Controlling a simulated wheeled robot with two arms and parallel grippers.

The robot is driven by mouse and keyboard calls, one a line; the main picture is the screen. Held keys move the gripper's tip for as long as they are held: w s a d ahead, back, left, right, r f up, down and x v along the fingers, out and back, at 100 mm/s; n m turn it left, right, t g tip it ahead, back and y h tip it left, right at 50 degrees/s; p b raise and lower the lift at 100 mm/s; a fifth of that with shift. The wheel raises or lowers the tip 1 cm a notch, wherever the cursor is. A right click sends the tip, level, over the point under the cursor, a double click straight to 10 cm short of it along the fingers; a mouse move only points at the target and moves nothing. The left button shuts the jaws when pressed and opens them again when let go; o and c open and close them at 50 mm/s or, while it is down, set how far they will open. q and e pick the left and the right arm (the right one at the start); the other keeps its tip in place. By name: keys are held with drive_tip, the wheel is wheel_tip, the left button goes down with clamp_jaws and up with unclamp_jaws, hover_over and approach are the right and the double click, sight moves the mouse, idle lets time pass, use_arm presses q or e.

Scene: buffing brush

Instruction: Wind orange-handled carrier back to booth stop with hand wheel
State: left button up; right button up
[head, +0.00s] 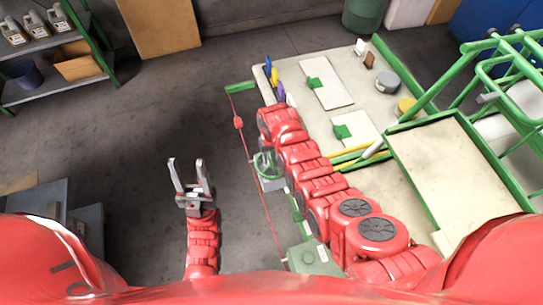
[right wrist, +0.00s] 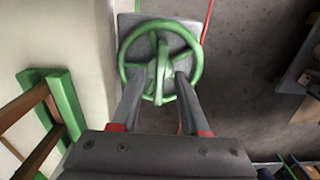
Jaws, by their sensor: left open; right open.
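The green hand wheel (head: 262,166) is beside the bench edge in the head view, partly covered by my right arm. In the right wrist view the green hand wheel (right wrist: 128,47) faces the camera, with a raised green bar across its middle. My right gripper (right wrist: 161,76) is open, its fingertips on either side of that bar; I cannot tell if they touch. My left gripper (head: 186,163) is open and empty over bare floor. A small red piece (head: 238,122) sits on a thin red line; I cannot tell if it is the carrier, and no orange handle shows clearly.
A pale bench top (head: 335,65) with flat plates and small coloured items lies beyond my right arm. A green-framed cart (head: 455,160) stands at the right. Shelving (head: 50,60) stands at the far left. The floor around my left gripper is clear.

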clamp_jaws()
idle(0.4)
